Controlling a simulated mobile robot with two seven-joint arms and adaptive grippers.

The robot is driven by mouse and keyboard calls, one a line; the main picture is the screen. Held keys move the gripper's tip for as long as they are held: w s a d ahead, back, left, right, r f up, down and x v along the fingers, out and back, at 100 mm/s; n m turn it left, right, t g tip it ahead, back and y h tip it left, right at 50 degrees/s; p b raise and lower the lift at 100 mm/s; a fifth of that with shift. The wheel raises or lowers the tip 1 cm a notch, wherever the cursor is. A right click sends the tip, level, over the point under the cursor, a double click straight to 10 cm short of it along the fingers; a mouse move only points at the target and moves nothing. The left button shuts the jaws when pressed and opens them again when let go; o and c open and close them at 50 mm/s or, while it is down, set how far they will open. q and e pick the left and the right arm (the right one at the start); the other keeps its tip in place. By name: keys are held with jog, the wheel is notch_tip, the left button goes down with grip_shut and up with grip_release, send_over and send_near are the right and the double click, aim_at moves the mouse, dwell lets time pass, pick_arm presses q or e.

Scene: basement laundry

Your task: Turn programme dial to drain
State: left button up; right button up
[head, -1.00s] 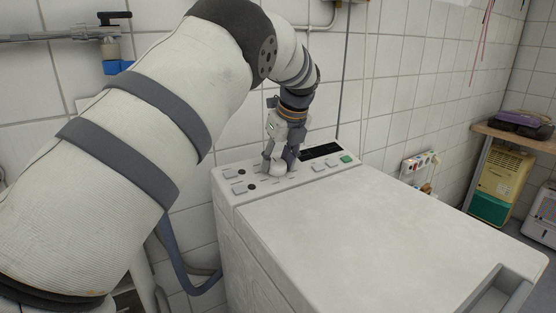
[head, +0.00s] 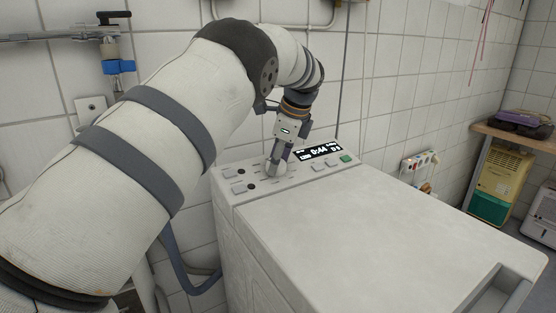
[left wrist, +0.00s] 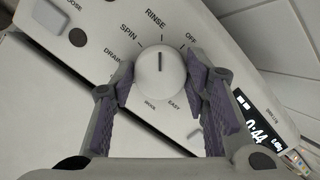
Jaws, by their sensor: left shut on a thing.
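The programme dial (left wrist: 160,72) is a round white knob with a dark pointer line. In the left wrist view the line points up the picture, towards the RINSE label. SPIN and DRAIN are printed to its upper left and left, OFF to its upper right, EASY and WOOL below. My left gripper (left wrist: 163,85) has its purple-padded fingers on both sides of the dial, shut on it. In the head view the left gripper (head: 277,165) reaches down onto the control panel (head: 260,192) and partly hides the dial. My right gripper is in neither view.
The display (head: 319,152) is lit and reads 0:44. Push buttons (head: 238,187) and a green button (head: 346,158) flank the dial. The white machine lid (head: 360,235) is clear. A tiled wall (head: 400,95) stands close behind.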

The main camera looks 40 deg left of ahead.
pick_arm(q)
jog(key=n, duration=0.5)
jog(key=shift+f+n+b, duration=0.1)
jog(key=shift+n+b, duration=0.2)
dwell(0.4)
jog(key=o, duration=1.1)
jog(key=shift+v, duration=3.8)
jog(key=shift+o, duration=0.2)
jog(key=shift+w+n, duration=0.1)
jog(key=shift+n, duration=0.2)
